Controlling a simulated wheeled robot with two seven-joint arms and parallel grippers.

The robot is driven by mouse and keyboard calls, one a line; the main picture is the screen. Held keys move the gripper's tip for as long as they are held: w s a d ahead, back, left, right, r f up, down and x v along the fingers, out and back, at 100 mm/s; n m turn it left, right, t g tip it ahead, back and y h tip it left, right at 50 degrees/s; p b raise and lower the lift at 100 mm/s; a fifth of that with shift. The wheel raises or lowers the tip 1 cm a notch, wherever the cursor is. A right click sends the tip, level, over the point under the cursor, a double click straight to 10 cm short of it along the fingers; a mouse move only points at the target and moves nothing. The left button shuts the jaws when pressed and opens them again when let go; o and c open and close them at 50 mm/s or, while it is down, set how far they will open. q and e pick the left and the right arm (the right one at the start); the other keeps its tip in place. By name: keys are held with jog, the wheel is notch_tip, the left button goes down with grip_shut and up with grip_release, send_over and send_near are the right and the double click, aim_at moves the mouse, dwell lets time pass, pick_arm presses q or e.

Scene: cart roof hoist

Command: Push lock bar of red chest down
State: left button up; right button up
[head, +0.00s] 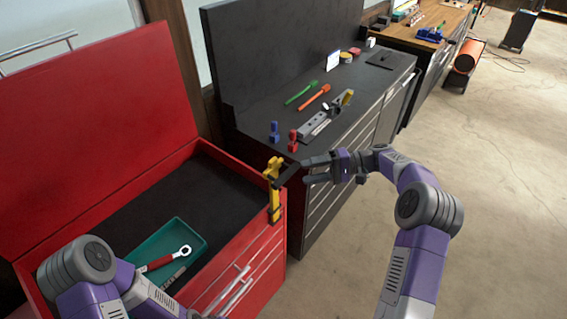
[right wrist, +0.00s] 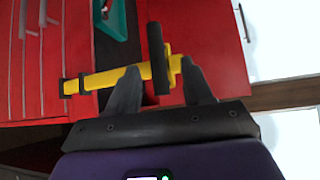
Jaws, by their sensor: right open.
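The red chest (head: 228,173) stands at the left with its lid raised. My right gripper (head: 306,170) is open, just right of the handle. In the right wrist view, the black handle (right wrist: 158,55) lies between the two fingertips (right wrist: 160,72), with the yellow bar (right wrist: 105,80) behind them. I cannot tell whether the fingers touch it. My left arm shows at lower left; its gripper is not in view.
Inside the chest lies a teal tray (head: 197,232) with a red-handled wrench (head: 165,260). A dark workbench (head: 262,105) behind my right gripper carries small tools and blue and red pieces close to its near edge.

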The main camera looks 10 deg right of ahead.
aim_at(290, 175)
jog(key=shift+w+a+f, duration=0.3)
jog(key=shift+w+a, duration=0.15)
jog(key=shift+a, duration=0.1)
jog(key=shift+w+a+f, duration=0.25)
jog(key=shift+w+a, duration=0.2)
jog(key=shift+a, duration=0.1)
jog(key=a, duration=0.4)
jog(key=shift+s+a+f+p, duration=0.15)
jog(key=shift+s+a+p, duration=0.05)
jog(key=shift+a+p, duration=0.2)
jog(key=shift+w+a+f, duration=0.2)
jog(key=shift+w+a, duration=0.05)
jog(key=shift+s, duration=0.1)
jog(key=shift+c, duration=0.7)
grip_shut()
